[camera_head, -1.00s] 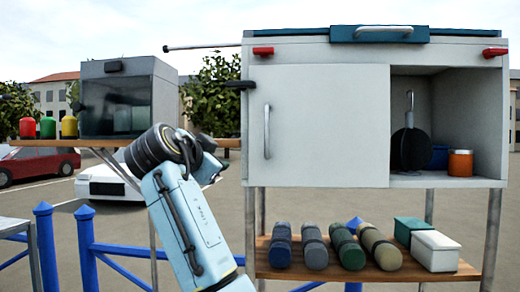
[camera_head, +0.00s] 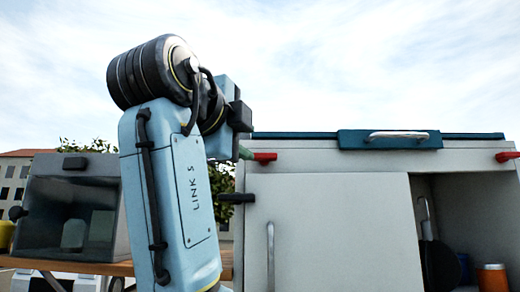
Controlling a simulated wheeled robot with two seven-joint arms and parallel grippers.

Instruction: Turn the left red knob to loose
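The left red knob (camera_head: 264,157) sits at the upper left of the grey cabinet's front, just under the top edge. Another red knob (camera_head: 507,157) is at the cabinet's upper right.
A black handle (camera_head: 236,197) sticks out left of the cabinet, below the left knob. The cabinet has a pale door (camera_head: 340,230) and an open right compartment with an orange jar (camera_head: 491,277). A dark-fronted box (camera_head: 70,210) stands at the left.

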